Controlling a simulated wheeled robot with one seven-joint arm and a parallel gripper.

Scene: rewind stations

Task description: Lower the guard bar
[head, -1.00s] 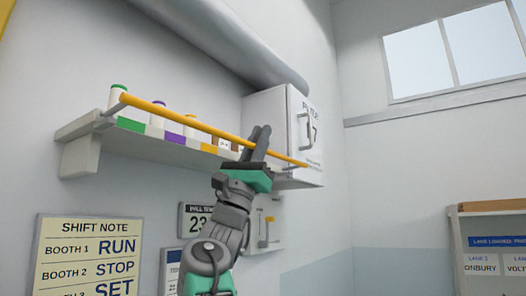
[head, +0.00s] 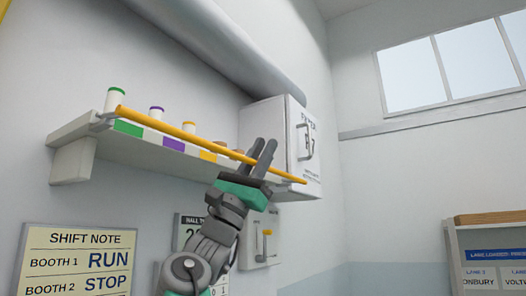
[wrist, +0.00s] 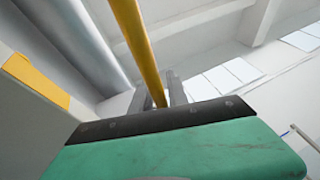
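The guard bar (head: 185,135) is a long yellow rod running along the front of a wall shelf (head: 72,158), just above its front edge. Grey brackets show near its ends. My gripper (head: 260,152) is at the bar's right part, fingers pointing up, with the bar between them. The wrist view shows the bar (wrist: 138,40) running down between the two grey fingers (wrist: 158,95), which look closed on it. The exact contact is partly hidden by the gripper body.
Bottles with coloured caps, such as the green-capped one (head: 115,98), stand on the shelf behind the bar. A white cabinet (head: 270,125) is at the shelf's right end. A large grey pipe (head: 215,45) runs above. A small handled box (head: 262,245) hangs below.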

